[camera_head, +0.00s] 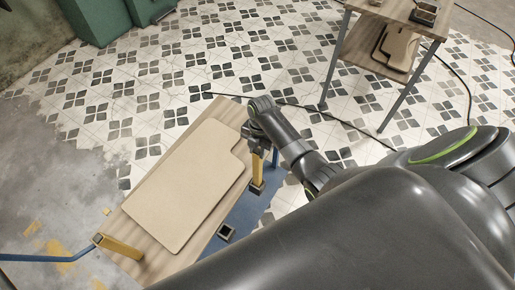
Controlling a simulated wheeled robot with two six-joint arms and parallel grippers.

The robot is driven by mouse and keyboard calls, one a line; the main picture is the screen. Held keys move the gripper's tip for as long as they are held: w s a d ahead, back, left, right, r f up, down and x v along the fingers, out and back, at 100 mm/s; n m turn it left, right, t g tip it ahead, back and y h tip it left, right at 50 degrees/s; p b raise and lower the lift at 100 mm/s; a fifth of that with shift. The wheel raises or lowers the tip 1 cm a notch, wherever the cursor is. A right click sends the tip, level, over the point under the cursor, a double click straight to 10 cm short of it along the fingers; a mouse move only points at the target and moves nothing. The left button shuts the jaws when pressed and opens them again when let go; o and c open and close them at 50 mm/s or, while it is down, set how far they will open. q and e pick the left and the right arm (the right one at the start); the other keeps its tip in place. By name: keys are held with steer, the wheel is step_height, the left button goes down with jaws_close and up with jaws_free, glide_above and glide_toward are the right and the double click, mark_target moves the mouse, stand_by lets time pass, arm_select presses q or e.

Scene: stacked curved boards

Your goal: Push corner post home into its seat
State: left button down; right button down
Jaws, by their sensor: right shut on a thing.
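A yellow corner post (257,172) stands near the right edge of the wooden platform, its lower end at a dark square seat (257,189). Whether the post is fully down in that seat is too small to tell. My right gripper (258,149) is shut on the upper part of the post, coming from above and the right. A stack of beige curved boards (185,185) lies flat beside the post. Another dark square seat (226,232) looks empty. My left gripper is out of view.
The wooden platform (125,222) carries the boards. Another yellow post (118,246) and a blue rail (45,258) stand at the front left. A blue base (245,213) runs along the right. A wooden table (385,12) stands at the back right; tiled floor lies between.

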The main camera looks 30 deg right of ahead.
steer(key=shift+f+b, duration=0.6)
steer(key=shift+f, duration=0.5)
steer(key=c, duration=1.1)
jaws_free()
steer(key=shift+o, duration=0.2)
steer(key=shift+r, duration=0.1)
step_height(320, 180, up, 17)
steer(key=w+d+p, duration=0.1)
steer(key=p, duration=0.1)
steer(key=shift+d+r+p, duration=0.15)
steer(key=shift+d+p, duration=0.25)
